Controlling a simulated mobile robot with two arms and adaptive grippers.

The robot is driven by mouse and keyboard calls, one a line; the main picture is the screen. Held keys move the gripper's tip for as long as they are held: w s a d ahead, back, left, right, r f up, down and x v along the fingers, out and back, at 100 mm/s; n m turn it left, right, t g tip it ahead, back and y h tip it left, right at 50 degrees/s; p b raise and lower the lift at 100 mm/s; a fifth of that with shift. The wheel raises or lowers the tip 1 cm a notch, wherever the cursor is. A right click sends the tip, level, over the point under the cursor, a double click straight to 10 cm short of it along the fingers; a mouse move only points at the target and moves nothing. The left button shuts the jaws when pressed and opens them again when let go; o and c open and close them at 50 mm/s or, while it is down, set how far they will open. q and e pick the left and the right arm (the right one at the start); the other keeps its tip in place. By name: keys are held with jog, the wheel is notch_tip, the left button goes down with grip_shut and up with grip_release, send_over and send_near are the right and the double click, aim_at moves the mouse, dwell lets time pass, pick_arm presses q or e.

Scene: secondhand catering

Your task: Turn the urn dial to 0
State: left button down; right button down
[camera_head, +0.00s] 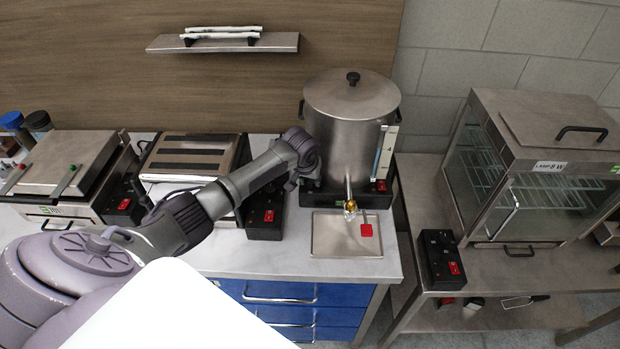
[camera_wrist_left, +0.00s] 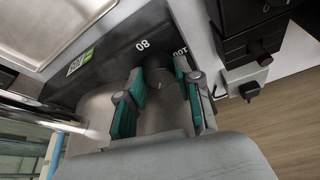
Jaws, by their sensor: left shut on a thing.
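The steel urn (camera_head: 350,125) with its lid and black knob stands on a black base at the back right of the counter. My left arm reaches to the left side of its base, and the left gripper (camera_head: 291,184) is mostly hidden behind its own wrist. In the left wrist view the teal-padded fingers (camera_wrist_left: 160,82) are on either side of a dark round dial (camera_wrist_left: 158,76) on a black panel, shut on it. The marks 80 and 100 show beside the dial. Its pointer cannot be read. My right gripper is not in view.
A steel drip tray (camera_head: 325,245) with a red tag lies below the urn's tap (camera_head: 349,203). Grill appliances (camera_head: 65,165) stand to the left on the counter. A glass-sided warmer cabinet (camera_head: 545,170) stands on a separate steel table at right. A wall shelf (camera_head: 222,43) hangs above.

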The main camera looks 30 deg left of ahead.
pick_arm(q)
jog(key=shift+r, duration=0.1)
jog(key=c, duration=0.8)
grip_release()
jog(key=shift+w, duration=0.1)
jog(key=v, duration=1.2)
